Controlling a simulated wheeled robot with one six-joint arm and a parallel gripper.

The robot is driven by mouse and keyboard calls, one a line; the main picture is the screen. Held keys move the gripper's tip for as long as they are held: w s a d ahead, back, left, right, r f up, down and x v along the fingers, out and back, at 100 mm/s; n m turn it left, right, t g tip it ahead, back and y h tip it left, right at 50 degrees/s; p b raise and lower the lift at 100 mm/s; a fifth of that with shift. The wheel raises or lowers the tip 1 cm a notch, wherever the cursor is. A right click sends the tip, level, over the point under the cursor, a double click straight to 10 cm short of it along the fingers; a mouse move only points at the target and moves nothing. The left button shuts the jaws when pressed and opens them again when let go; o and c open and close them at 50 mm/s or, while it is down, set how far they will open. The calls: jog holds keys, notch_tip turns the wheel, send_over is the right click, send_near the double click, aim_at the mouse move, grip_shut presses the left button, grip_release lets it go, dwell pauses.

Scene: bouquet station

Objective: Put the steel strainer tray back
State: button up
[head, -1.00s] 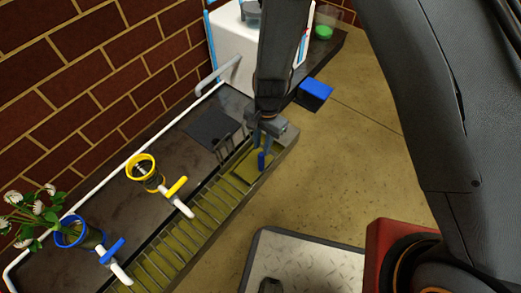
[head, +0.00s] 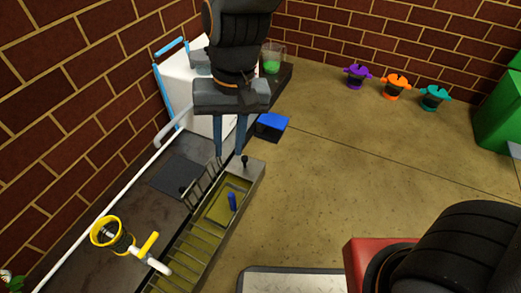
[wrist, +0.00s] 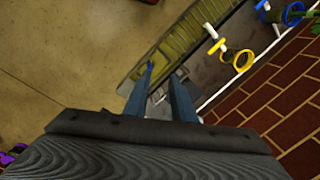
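The tray (head: 212,217), which I take for the steel strainer tray, lies in the far end of the long trough, with an upright blue handle (head: 232,202) on it. Whether it sits fully flat cannot be told. My gripper (head: 230,152) is above and beyond the tray in the head view, its two blue-grey fingers apart with nothing between them.
Upright metal bars (head: 197,187) stand beside the tray. A yellow-rimmed holder (head: 108,232) and a yellow-handled valve (head: 150,243) are nearer along the bench. A blue box (head: 271,126) is at the bench's far right side. Purple, orange and teal pieces stand on the open floor.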

jog(key=s+d+r+n, duration=0.4)
jog(key=s+d+r, duration=0.3)
jog(key=s+r, duration=0.1)
jog(key=shift+s+t, duration=0.3)
jog(key=shift+s, duration=0.2)
jog(key=shift+d+r, duration=0.1)
jog(key=shift+r, duration=0.05)
dwell(0.7)
jog(key=d+r+m+p, duration=0.2)
jog(key=d+r+p, duration=0.5)
jog(key=p, duration=0.5)
jog(key=d+r+m+h+p, duration=0.1)
jog(key=d+r+p, duration=0.5)
jog(key=r+p, duration=0.6)
jog(key=d+r+m+p, duration=0.3)
jog(key=d+r+p, duration=0.4)
jog(key=p, duration=0.7)
notch_tip(320, 180, up, 3)
jog(key=shift+d+f+m, duration=0.1)
jog(key=shift+d+m, duration=0.25)
jog(key=shift+m, duration=0.05)
jog(key=shift+a, duration=0.1)
